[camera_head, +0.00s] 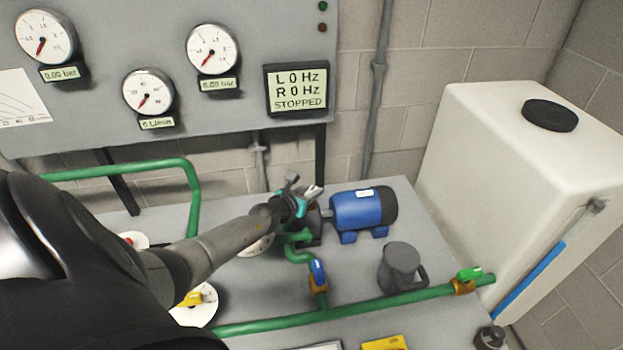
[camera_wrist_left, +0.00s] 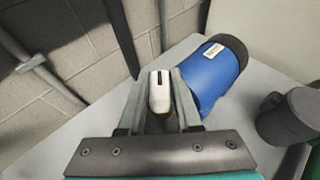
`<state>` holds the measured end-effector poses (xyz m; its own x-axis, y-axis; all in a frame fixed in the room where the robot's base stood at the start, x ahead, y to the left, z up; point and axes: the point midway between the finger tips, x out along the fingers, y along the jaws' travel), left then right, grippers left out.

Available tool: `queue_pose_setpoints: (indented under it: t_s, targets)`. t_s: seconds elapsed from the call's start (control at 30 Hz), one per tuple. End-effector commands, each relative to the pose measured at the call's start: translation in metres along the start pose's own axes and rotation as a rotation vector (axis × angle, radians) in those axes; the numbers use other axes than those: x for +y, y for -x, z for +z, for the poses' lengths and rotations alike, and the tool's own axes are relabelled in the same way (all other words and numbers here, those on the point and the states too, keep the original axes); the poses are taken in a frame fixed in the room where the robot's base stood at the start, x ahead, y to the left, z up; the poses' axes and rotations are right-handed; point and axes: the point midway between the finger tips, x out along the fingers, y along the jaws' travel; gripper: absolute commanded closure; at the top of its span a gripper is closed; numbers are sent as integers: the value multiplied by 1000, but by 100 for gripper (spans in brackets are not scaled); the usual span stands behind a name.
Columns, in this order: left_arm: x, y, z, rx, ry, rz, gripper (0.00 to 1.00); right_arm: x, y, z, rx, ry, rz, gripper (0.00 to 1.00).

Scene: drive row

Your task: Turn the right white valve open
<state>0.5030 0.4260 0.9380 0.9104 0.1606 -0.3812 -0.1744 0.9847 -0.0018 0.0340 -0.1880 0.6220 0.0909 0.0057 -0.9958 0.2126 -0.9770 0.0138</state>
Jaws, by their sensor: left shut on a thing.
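My left gripper (camera_head: 302,190) is at the pipework left of the blue pump motor. In the left wrist view its two fingers (camera_wrist_left: 160,105) are closed on both sides of a white valve handle (camera_wrist_left: 159,88) with a dark slot in its top. Only the handle's end shows between the fingers; the valve body and pipe below it are hidden. In the head view the handle is small and mostly covered by the gripper, so its angle is hard to tell. My right gripper is not in view.
The blue motor (camera_head: 358,209) stands just right of the gripper. A grey jug (camera_head: 399,268), a blue-handled valve (camera_head: 318,273), a green-handled valve (camera_head: 468,274) and a yellow-handled valve (camera_head: 191,298) are nearby. The display (camera_head: 297,88) reads L 0 Hz, R 0 Hz, STOPPED. A white tank (camera_head: 480,150) stands right.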

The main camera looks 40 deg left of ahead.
Motion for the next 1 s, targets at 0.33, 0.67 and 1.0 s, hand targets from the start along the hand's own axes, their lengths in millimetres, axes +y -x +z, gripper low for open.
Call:
queue_pose_setpoints:
  t_s: [0.33,0.67,1.0]
  targets:
    - [3,1,7,-7,57,137,100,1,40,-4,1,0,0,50]
    - [0,0,5,-4,139,330,100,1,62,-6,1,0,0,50]
    - [0,-1,2,-6,233,561,100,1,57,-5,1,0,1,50]
